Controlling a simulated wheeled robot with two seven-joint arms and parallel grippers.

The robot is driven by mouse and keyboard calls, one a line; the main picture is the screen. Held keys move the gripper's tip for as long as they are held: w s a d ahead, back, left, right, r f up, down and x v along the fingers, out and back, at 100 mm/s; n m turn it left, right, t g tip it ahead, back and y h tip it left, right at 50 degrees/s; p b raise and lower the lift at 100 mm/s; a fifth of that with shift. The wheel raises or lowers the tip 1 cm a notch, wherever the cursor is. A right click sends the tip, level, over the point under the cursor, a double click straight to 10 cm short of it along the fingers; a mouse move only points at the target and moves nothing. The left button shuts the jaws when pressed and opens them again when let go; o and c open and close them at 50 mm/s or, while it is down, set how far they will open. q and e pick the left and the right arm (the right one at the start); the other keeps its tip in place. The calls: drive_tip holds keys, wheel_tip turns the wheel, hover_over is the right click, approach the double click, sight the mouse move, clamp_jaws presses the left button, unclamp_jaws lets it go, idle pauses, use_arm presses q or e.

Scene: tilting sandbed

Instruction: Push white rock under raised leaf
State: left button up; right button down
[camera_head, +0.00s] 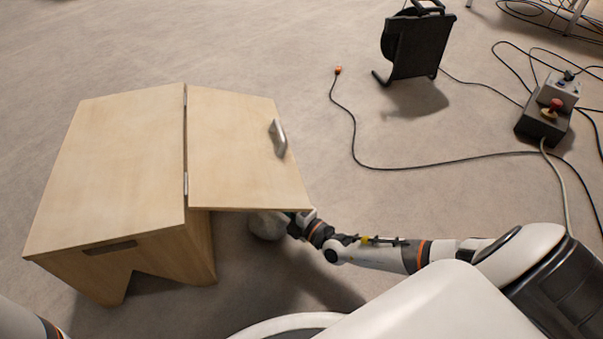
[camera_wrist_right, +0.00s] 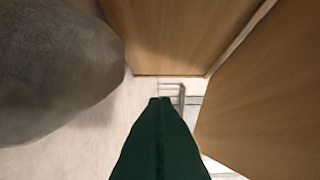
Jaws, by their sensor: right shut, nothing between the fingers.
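The wooden table (camera_head: 110,160) stands at the left with its hinged leaf (camera_head: 235,150) raised. A pale grey rounded rock (camera_head: 265,226) shows just below the leaf's near edge, partly covered by it. In the right wrist view the rock (camera_wrist_right: 55,75) is large at the left. My right gripper's green fingers (camera_wrist_right: 160,102) are shut and empty, to the right of the rock with a gap in the picture. In the head view my right arm reaches to the leaf's edge; its fingertips are hidden. My left gripper is out of view.
Wooden panels (camera_wrist_right: 180,35) rise ahead of my right gripper and to its right (camera_wrist_right: 265,100). A metal handle (camera_head: 278,137) sits on the leaf. A black cable reel (camera_head: 415,45), a control box (camera_head: 545,115) and loose cables lie farther off.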

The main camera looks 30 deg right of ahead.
drive_tip(key=w+d+b, duration=0.1)
drive_tip(key=w+d, duration=0.5)
drive_tip(key=d, duration=0.4)
drive_tip(key=shift+w+d, duration=0.15)
drive_tip(key=shift+d, duration=0.05)
